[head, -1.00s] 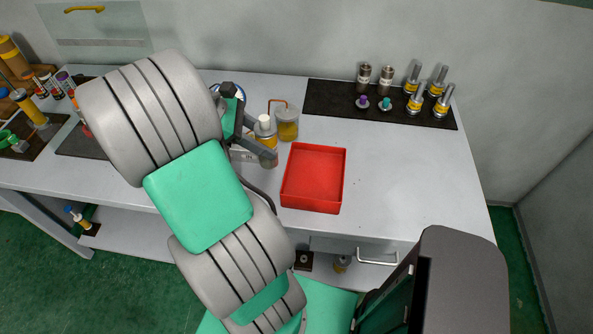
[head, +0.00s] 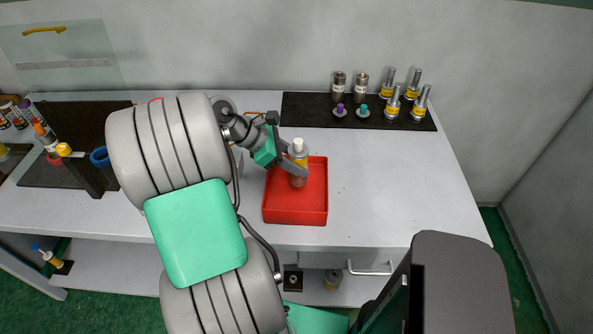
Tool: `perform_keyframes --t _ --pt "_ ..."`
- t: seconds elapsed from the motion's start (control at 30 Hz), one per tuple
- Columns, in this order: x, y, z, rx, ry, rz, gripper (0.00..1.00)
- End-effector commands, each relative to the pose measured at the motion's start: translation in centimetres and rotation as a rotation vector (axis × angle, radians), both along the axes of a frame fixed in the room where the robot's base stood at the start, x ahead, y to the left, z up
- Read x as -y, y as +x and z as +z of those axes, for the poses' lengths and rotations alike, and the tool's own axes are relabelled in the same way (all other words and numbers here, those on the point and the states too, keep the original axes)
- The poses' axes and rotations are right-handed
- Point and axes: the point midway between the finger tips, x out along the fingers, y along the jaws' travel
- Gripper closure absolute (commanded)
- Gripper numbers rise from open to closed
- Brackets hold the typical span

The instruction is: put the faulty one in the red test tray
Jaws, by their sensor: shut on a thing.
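My gripper (head: 293,160) is shut on a bottle (head: 299,172) with a white cap and an orange-yellow band. It holds the bottle upright over the red test tray (head: 295,216), towards the tray's back right part. I cannot tell whether the bottle's base touches the tray floor or hangs just above it. Nothing else shows in the visible part of the tray; my gripper and arm cover its back left corner.
A dark mat (head: 310,112) at the back right bears several metal-topped and dark cylinders, with a purple-topped piece (head: 340,110) and a teal-topped piece (head: 363,111). The white table (head: 390,180) is clear right of the tray. A dark rack stands at left.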

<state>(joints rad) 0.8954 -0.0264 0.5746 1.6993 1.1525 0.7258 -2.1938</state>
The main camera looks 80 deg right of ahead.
Motion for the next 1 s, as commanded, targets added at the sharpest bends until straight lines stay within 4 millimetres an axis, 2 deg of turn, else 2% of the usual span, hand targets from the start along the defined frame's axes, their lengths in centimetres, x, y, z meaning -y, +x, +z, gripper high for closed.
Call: perform_keyframes --t 0.1,0.17,0.5,0.53,0.77,1.0 --pt "-0.1 0.0 -2.1 -0.003 0.001 0.001 1.00" --pt "0.0 0.1 -2.6 -0.001 -0.001 -0.001 1.00" --pt "0.0 0.1 -2.9 -0.001 -0.001 0.001 1.00" --pt "-0.1 0.1 -3.1 -0.001 0.002 0.001 0.55" --pt "-0.1 0.1 -3.1 -0.001 0.002 0.001 0.36" --pt "-0.1 0.1 -3.0 -0.001 0.001 0.000 0.36"
